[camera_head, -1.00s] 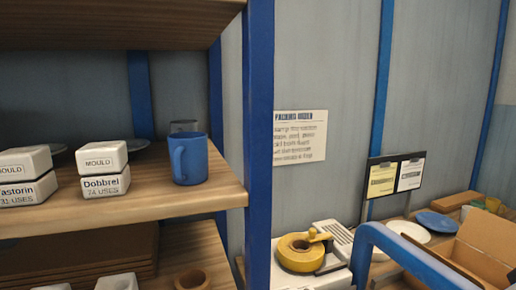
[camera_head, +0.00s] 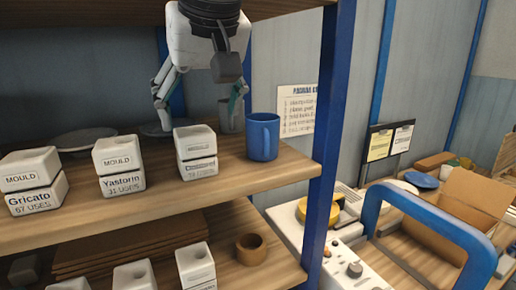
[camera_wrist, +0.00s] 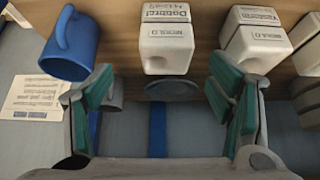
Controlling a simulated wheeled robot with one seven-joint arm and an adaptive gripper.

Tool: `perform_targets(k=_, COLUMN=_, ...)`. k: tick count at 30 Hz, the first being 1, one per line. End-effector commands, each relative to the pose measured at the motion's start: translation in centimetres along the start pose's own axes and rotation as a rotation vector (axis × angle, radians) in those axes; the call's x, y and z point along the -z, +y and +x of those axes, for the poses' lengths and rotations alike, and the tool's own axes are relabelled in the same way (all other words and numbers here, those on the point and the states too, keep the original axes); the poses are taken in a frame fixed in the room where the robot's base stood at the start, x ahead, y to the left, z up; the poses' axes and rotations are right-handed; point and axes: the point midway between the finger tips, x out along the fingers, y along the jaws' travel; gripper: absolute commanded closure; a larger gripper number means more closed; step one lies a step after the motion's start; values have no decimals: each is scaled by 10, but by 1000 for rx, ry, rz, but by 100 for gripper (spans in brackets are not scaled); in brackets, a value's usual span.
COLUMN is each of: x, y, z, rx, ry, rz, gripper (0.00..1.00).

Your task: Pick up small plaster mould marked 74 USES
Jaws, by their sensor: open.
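The small plaster mould marked 74 USES (camera_head: 196,150) is a white two-part block labelled Dobbrel. It stands on the upper shelf, left of the blue mug (camera_head: 263,137). Its lettering is blurred in the head view now, but its name label shows in the wrist view (camera_wrist: 166,42). My gripper (camera_head: 200,108) is open and empty, pointing down above and seemingly behind the mould, with fingers spread to either side in the picture. In the wrist view the open fingers (camera_wrist: 160,85) frame the space just below the mould and do not visibly touch it.
The Yastorin mould (camera_head: 119,167) and Gricato mould (camera_head: 34,181) stand to the left. A blue post (camera_head: 332,120) bounds the shelf at right; another board is overhead. More moulds and a wooden cup (camera_head: 251,249) sit below.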

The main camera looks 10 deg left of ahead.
Motion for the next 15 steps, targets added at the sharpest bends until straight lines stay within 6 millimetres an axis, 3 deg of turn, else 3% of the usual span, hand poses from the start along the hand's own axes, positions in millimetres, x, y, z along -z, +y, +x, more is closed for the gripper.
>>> perform_targets(k=11, x=4, y=-8, z=34, rx=5, ry=-2, rz=-5, gripper=25)
perform_targets(k=15, x=5, y=-10, z=54, rx=4, ry=-3, rz=-6, gripper=25)
